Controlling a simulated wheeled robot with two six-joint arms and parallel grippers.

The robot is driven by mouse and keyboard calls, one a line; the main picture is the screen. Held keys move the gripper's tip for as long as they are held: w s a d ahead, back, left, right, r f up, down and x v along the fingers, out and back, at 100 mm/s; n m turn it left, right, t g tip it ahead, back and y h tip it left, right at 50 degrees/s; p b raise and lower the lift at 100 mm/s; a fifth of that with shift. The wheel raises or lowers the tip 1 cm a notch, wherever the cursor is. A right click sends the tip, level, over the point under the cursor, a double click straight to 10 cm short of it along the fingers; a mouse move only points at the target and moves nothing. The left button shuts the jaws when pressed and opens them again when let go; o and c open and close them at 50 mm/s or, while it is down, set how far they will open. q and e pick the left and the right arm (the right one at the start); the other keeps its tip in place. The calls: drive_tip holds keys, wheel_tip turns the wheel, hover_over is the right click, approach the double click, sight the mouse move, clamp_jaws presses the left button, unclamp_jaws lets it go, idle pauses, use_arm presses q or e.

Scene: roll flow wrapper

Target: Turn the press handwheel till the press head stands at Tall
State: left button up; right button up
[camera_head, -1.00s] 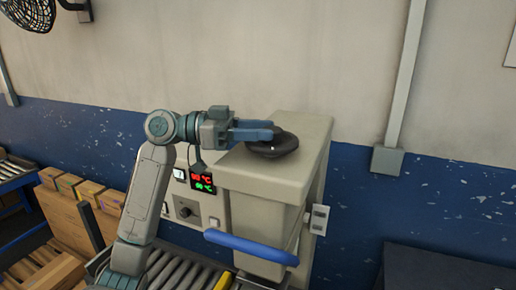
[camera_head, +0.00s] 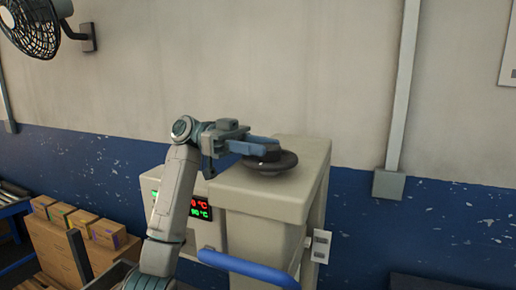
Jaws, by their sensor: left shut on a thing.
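The press handwheel (camera_head: 272,164) is a dark round wheel lying flat on top of the beige press housing (camera_head: 290,190). My left gripper (camera_head: 268,148) reaches in from the left, its blue fingers shut on the handwheel at its upper side. The fingers hide part of the wheel. A scale or the word Tall cannot be seen. My right gripper is not in view.
A blue bar handle (camera_head: 250,268) sticks out at the front of the machine. A red and green temperature display (camera_head: 199,208) is behind my left arm. Cardboard boxes (camera_head: 75,235) stand at the left. A wall fan (camera_head: 38,25) hangs at upper left.

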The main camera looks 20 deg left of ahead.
use_arm(q)
drive_tip(key=shift+f, duration=0.1)
drive_tip(key=o, duration=1)
drive_tip(key=shift+d, duration=0.1)
drive_tip(key=b+v, duration=0.4)
drive_tip(key=v, duration=0.6)
drive_tip(key=shift+a, duration=0.4)
